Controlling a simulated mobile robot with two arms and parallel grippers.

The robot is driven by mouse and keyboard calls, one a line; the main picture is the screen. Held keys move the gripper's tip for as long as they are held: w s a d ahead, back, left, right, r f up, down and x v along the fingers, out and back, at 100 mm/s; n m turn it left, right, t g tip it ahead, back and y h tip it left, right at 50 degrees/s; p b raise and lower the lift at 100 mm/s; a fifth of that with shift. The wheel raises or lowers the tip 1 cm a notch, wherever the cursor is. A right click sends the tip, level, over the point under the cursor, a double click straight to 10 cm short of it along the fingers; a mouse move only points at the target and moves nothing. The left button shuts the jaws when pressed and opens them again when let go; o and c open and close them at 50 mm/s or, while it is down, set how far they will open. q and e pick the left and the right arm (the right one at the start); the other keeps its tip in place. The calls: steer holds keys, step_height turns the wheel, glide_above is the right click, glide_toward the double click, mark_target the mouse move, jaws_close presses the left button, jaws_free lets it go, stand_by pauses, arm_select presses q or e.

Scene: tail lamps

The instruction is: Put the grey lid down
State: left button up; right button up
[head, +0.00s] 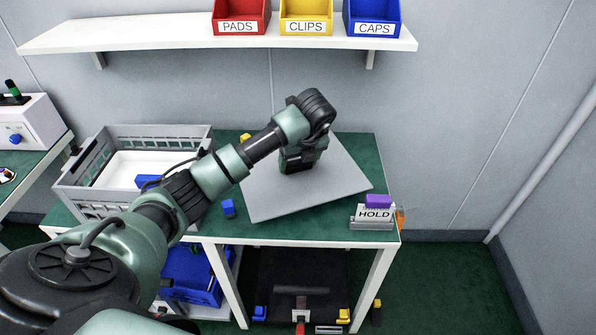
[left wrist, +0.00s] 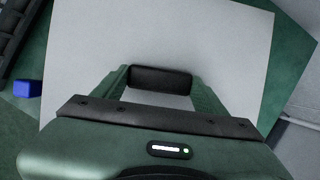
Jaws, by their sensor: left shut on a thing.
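The grey lid (head: 340,180) is a wide flat plate over the right part of the green-topped table (head: 355,146), turned at an angle to the table edges. It fills most of the left wrist view (left wrist: 210,40). My left gripper (head: 291,168) is over the middle of the lid. In the left wrist view its fingers are shut on the lid's black handle (left wrist: 160,77). I cannot tell whether the lid touches the tabletop or hangs just above it, or what lies under it. My right gripper is not in view.
A grey crate (head: 73,198) stands left of the lid. A blue block (head: 228,208) lies between them, near the front edge. A HOLD holder (head: 374,213) with a purple block (head: 378,201) stands at the right front corner. A shelf (head: 180,34) with bins hangs above.

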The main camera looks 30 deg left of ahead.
mark_target(300, 169)
arm_select(q)
steer(key=shift+f, duration=2.2)
steer(key=o, duration=1.6)
steer(key=shift+f, duration=0.15)
steer(key=shift+c, duration=0.2)
steer(key=shift+d+r, duration=0.1)
steer(key=shift+r, duration=0.35)
steer(key=v, duration=1.1)
steer(key=shift+r, duration=0.25)
